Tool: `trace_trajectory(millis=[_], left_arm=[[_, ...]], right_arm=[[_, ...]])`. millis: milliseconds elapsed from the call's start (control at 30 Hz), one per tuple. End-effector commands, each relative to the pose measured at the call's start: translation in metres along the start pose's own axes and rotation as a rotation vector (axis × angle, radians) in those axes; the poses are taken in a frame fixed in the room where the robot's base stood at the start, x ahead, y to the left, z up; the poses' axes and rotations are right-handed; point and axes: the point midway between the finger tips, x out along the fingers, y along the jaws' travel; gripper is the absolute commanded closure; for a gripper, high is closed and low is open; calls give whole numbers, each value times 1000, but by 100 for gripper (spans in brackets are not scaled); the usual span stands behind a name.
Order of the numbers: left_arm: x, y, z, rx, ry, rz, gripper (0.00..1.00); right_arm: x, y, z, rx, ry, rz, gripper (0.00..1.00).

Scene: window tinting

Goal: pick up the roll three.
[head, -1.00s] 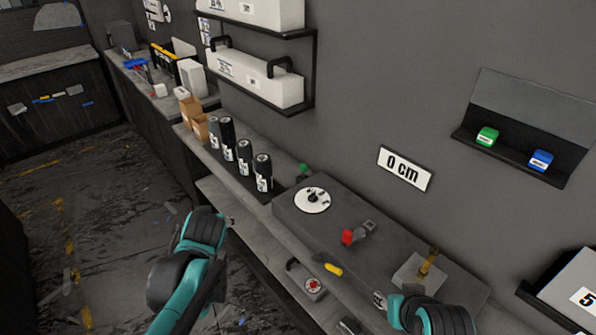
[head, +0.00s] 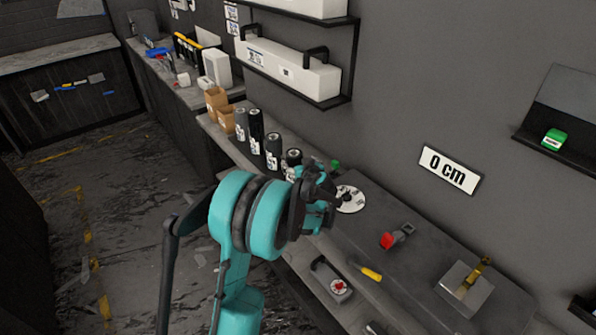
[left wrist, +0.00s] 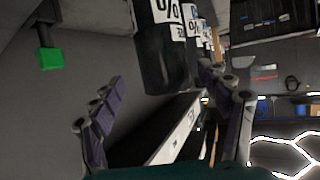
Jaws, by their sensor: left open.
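Several dark upright rolls with white labels stand in a row on the counter; the third from the far end (head: 273,152) shows clearly in the head view. The nearest roll (head: 292,158) is partly behind my left gripper (head: 322,192). In the left wrist view, my left gripper (left wrist: 165,112) is open and empty, with a finger on each side. The nearest roll (left wrist: 163,60) is ahead of the gap, its label showing a percent sign, with more labelled rolls (left wrist: 205,35) behind it. I cannot read which is roll three. My right gripper is out of view.
A white disc (head: 351,199), a red-tipped tool (head: 390,240) and a block with a brass piece (head: 466,288) sit on the raised grey bench. A green item (head: 335,164) stands near the rolls. Brown boxes (head: 216,99) stand beyond them. A shelf (head: 300,94) overhangs the wall.

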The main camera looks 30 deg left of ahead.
Motion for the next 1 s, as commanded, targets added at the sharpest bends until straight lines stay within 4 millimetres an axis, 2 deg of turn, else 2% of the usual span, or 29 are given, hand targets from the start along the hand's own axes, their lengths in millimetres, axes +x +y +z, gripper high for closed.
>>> trace_trajectory(millis=[300,567,667,800,833,1000], left_arm=[[44,-7,7,-1,0,-1,23],[48,-6,5,0,-1,1,23],[48,-6,5,0,-1,1,47],[48,-6,5,0,-1,1,84],[48,-6,5,0,-1,0,89],[48,-6,5,0,-1,0,89]], right_arm=[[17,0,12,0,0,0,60],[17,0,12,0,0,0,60],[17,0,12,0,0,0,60],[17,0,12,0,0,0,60],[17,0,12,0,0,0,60],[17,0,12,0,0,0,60]])
